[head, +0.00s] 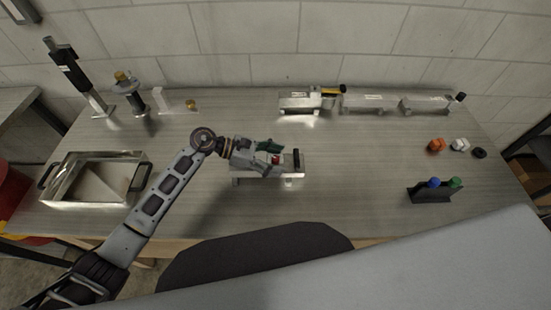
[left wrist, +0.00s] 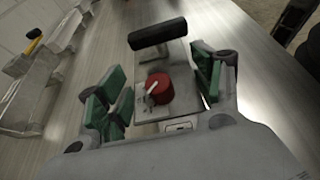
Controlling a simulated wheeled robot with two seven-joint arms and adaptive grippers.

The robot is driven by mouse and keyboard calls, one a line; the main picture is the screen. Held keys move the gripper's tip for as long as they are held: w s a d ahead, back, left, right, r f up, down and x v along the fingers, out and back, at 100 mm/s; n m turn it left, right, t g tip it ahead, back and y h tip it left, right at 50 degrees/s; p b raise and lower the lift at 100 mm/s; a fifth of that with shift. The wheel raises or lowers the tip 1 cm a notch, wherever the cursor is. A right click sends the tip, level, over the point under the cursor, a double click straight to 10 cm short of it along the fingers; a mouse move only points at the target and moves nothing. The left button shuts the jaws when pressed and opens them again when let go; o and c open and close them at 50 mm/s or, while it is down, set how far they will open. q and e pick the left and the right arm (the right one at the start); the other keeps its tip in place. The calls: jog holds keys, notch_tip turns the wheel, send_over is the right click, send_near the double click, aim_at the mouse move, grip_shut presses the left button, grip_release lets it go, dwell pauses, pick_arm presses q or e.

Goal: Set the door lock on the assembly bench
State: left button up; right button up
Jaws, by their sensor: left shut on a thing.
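The door lock (head: 296,158) appears to be a metal body with a red round knob and a black bar handle. My right gripper is not in view.
Metal fixtures (head: 370,103) stand along the back of the bench (head: 350,145). A metal tray (head: 96,201) is at left. A black holder with blue and green caps (head: 425,194) and an orange piece (head: 436,145) are at right. The bench between is clear.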

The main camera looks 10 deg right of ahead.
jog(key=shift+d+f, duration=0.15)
pick_arm(q)
jog(key=o, duration=1.5)
jog(key=shift+f, duration=0.1)
jog(key=shift+c, duration=0.2)
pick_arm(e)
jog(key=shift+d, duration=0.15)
pick_arm(q)
jog(key=shift+w+a+r, duration=0.15)
jog(key=shift+a+r, duration=0.15)
jog(key=shift+a, duration=0.3)
jog(key=b+v, duration=0.2)
jog(key=v, duration=0.7)
jog(key=shift+b, duration=0.3)
jog(key=shift+v, duration=0.85)
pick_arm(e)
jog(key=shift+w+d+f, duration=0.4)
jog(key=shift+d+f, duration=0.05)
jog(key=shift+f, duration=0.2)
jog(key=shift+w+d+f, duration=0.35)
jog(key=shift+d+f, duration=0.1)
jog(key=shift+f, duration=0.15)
